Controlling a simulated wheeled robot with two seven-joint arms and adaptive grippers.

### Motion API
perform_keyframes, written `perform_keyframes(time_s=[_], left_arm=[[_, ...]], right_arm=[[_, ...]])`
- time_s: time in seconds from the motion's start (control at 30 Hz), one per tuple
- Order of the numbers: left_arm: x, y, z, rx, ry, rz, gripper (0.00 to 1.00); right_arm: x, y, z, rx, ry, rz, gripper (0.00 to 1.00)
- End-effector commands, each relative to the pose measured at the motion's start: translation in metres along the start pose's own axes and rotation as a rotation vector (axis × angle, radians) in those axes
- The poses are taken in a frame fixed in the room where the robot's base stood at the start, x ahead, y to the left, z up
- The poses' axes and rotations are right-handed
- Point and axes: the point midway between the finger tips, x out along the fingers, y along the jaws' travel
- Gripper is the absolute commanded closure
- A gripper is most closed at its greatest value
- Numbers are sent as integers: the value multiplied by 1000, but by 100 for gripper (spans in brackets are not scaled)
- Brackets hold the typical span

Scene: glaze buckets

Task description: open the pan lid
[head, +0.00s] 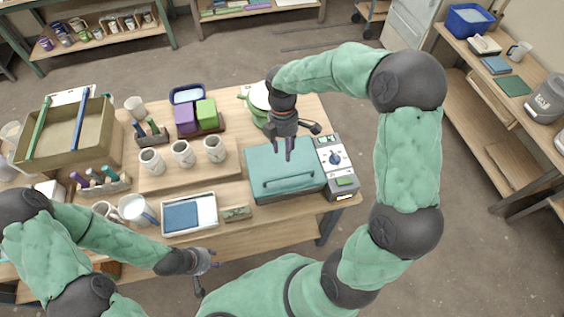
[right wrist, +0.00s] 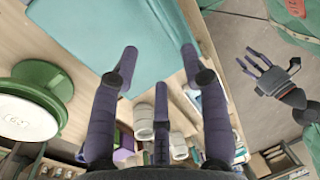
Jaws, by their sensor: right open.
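The pan lid (head: 262,165) is a flat teal rectangular cover with a bar handle (head: 288,181) along its near side. It looks closed, lying level at the right end of the table. My right gripper (head: 289,152) is open and empty, pointing down over the lid's far part, behind the handle. In the right wrist view, the teal lid (right wrist: 115,35) fills the top, beyond the spread fingers; the handle is not seen there. My left gripper (head: 211,261) is open and empty in front of the table's near edge, and also shows in the right wrist view (right wrist: 262,62).
A grey control box (head: 337,160) with a dial adjoins the lid's right side. A green-and-white round stand (head: 259,98) is behind it.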

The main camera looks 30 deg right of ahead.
Motion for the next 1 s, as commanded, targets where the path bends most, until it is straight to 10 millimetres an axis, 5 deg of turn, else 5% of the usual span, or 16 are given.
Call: perform_keyframes(time_s=[0.53,1.0], left_arm=[[12,-4,0,0,-1,0,60],[14,-5,0,0,-1,0,60]], right_arm=[[88,0,-1,4,2,-3,55],[105,0,-1,4,2,-1,55]])
